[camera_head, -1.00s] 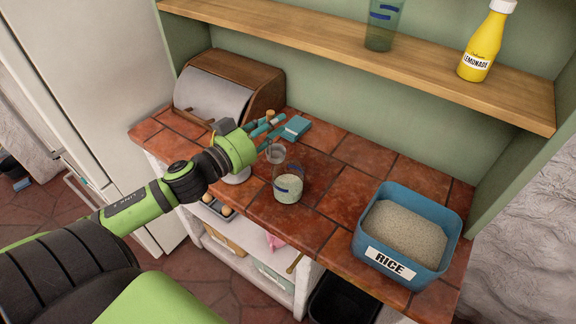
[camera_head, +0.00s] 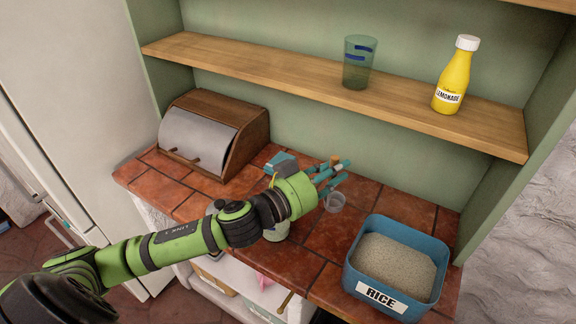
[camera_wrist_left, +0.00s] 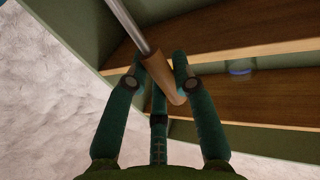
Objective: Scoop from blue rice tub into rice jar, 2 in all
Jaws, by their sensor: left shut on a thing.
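The blue rice tub (camera_head: 354,283), labelled RICE, stands at the right of the tiled counter with pale rice (camera_head: 395,262) in it. The rice jar (camera_head: 277,232) is mostly hidden behind my left arm; only a pale part shows. My left gripper (camera_head: 330,176) is shut on the handle of the scoop, between jar and tub. The scoop's clear cup (camera_head: 335,201) hangs below the fingers; I can make out no rice in it. In the left wrist view the teal fingers (camera_wrist_left: 163,85) close on the wooden handle (camera_wrist_left: 162,78). My right gripper is not in view.
A shelf (camera_head: 300,83) above holds a green glass (camera_head: 359,62) and a lemonade bottle (camera_head: 457,78). A side wall bounds the counter's right.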

